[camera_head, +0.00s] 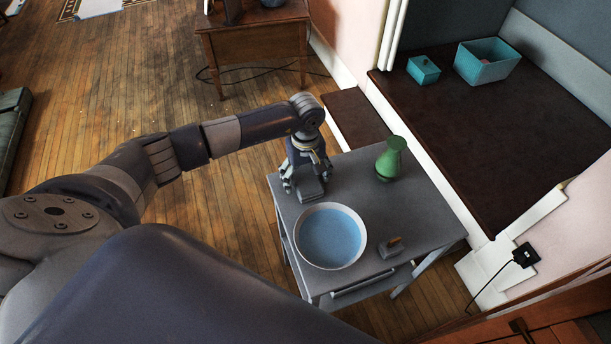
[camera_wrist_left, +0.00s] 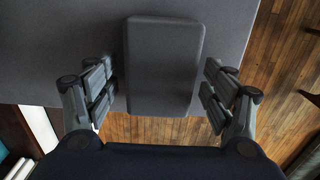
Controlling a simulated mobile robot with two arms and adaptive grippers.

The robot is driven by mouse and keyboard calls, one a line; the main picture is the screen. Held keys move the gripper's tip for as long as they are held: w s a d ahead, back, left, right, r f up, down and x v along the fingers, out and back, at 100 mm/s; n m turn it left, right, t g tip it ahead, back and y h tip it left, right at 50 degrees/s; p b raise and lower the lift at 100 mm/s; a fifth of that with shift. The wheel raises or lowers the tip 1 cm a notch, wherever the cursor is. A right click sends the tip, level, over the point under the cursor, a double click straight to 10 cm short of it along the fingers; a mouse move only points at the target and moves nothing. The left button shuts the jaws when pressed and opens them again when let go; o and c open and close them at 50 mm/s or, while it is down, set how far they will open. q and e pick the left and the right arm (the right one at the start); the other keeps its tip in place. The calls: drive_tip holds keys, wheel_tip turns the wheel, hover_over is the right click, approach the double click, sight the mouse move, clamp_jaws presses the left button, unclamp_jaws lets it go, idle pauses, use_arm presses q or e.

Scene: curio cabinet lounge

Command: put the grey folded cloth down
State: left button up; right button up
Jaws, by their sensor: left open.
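The grey folded cloth (camera_head: 311,190) is a flat, rounded block at the far left edge of the small grey table (camera_head: 345,176). In the left wrist view the cloth (camera_wrist_left: 165,65) lies between the fingers, over the grey table top (camera_wrist_left: 60,50), and its near end shows slightly past the table edge. My left gripper (camera_head: 303,178) points down at the cloth. In the left wrist view the gripper (camera_wrist_left: 157,88) is open, with a visible gap between each finger and the cloth. My right gripper is not in view.
A white-rimmed bowl with a blue inside (camera_head: 331,236) stands close in front of the cloth. A green vase (camera_head: 390,160) stands to the right. A small grey object with a brown top (camera_head: 391,249) is near the front right. Teal boxes (camera_head: 487,62) sit on a dark bench (camera_head: 480,120).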

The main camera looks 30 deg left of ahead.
sight(305, 177)
use_arm(q)
drive_tip(key=shift+r, duration=0.35)
wheel_tip(305, 177, up, 12)
drive_tip(key=b, duration=0.2)
drive_tip(key=shift+f, duration=0.15)
drive_tip(key=shift+f, duration=0.1)
